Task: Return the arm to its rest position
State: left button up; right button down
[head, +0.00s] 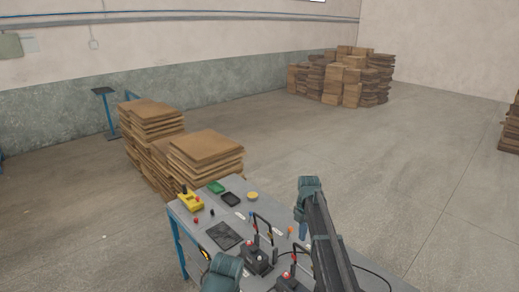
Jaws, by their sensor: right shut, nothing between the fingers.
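My right arm rises from the bottom edge right of centre. My left gripper is outside the view.
The bench also carries a yellow box (190,202), a green tray (216,187), a black tray (230,199) and a dark pad (224,236). Stacked cardboard (207,147) stands just behind it. More boxes (345,80) are far back. The floor right of the bench is clear.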

jog(key=s+a+f+m+b, duration=0.5)
jog(key=s+f+m+b, duration=0.1)
jog(key=s, duration=0.4)
jog(key=s+a+f+m+h+b, duration=0.1)
jog(key=s+a+f+m+b, duration=0.5)
jog(key=s, duration=0.5)
jog(key=s+a+f+m+b, duration=0.5)
jog(key=s+f+m+b, duration=0.1)
jog(key=s+m, duration=0.3)
jog(key=shift+s+a+f, duration=0.15)
jog(key=shift+s+f, duration=0.5)
